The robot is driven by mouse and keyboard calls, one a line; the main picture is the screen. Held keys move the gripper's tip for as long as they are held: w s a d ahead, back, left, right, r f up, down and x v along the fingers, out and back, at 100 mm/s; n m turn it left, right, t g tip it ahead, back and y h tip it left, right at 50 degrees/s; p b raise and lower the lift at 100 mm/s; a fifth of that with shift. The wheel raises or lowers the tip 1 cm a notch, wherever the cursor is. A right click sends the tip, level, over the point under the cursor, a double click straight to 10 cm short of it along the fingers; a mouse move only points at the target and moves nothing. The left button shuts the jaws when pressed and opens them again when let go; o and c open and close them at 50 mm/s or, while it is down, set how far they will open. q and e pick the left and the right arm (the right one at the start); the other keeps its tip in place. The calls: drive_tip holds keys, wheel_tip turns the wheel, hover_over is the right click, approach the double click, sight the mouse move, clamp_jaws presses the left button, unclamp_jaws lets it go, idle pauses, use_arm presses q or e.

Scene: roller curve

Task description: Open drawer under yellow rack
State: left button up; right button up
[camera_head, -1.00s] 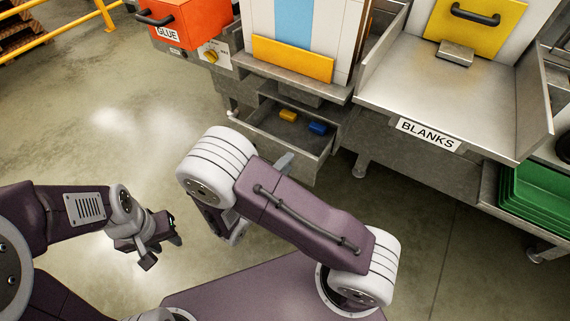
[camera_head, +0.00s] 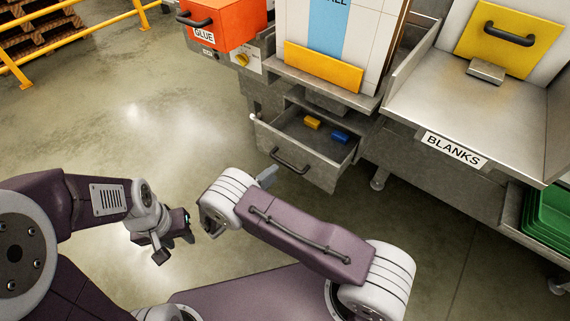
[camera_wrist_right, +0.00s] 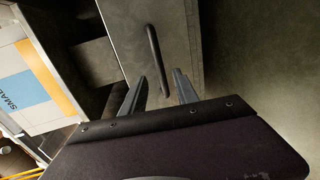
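The drawer (camera_head: 325,171) stands pulled out under the rack with the yellow bar (camera_head: 322,66). A yellow block (camera_head: 312,122) and a blue block (camera_head: 340,137) lie inside it. Its dark bar handle (camera_head: 290,161) is on the front panel. My right gripper (camera_head: 267,176) is just in front of the drawer, mostly hidden by its own arm. In the right wrist view its two fingers (camera_wrist_right: 160,80) are apart, with the lower end of the handle (camera_wrist_right: 153,55) showing between them; contact cannot be told. My left gripper (camera_head: 176,246) is open and empty at the left, away from the drawer.
An orange GLUE box (camera_head: 222,22) sits at the upper left of the station. The BLANKS tray (camera_head: 480,100) and green bins (camera_head: 548,215) are at the right. Yellow railing (camera_head: 75,42) is at far left. The floor left of the drawer is clear.

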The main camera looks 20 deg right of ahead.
sight(285, 163)
drive_tip(key=b+x, duration=0.1)
drive_tip(key=x, duration=0.7)
drive_tip(key=shift+w+d, duration=0.1)
clamp_jaws()
idle(1.1)
